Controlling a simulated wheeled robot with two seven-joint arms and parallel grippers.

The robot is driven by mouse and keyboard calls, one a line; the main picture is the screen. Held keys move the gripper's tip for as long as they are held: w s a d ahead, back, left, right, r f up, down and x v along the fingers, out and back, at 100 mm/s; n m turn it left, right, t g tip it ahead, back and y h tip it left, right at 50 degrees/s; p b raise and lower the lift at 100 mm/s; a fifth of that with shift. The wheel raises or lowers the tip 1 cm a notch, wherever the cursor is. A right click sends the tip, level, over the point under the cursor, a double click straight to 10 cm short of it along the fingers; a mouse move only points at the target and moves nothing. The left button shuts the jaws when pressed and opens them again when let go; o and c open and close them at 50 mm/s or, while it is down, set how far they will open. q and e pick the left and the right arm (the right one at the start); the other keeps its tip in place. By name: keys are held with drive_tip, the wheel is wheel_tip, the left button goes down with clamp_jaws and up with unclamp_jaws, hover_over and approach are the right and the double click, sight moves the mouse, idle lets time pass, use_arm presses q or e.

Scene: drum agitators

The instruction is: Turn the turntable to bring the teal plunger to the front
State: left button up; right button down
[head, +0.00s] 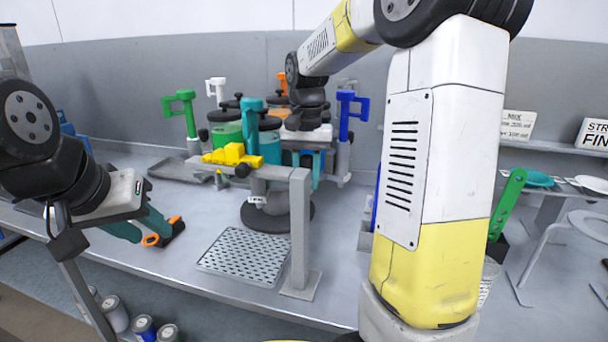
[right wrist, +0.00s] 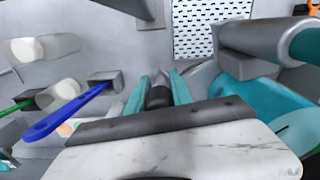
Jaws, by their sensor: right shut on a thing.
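The turntable stands mid-bench in the head view on a round dark base (head: 278,216). It carries several jars with black lids and upright plungers. The teal plunger (head: 252,112) is on the near side, left of centre, behind a yellow clamp-like piece. A green plunger (head: 182,105) and a white one (head: 216,91) are at left and back, a blue one (head: 349,108) at right. My right gripper (right wrist: 158,88) reaches over the turntable, its teal fingers shut on a dark knob (right wrist: 158,98).
A grey post frame (head: 299,225) with the yellow piece (head: 232,156) stands before the turntable. A perforated tray (head: 245,256) lies in front. My right arm hides much of the right side. Cans (head: 144,328) stand below the bench edge.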

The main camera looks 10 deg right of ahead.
drive_tip(key=shift+m, duration=0.5)
drive_tip(key=shift+s+a, duration=0.15)
drive_tip(key=shift+a, duration=1)
drive_tip(key=shift+s+a, duration=0.1)
drive_tip(key=shift+a, duration=1.05)
drive_tip(key=c, duration=1.4)
unclamp_jaws()
drive_tip(key=shift+r, duration=0.15)
wheel_tip(320, 180, up, 8)
drive_tip(key=shift+f, duration=0.2)
drive_tip(key=shift+r, duration=0.1)
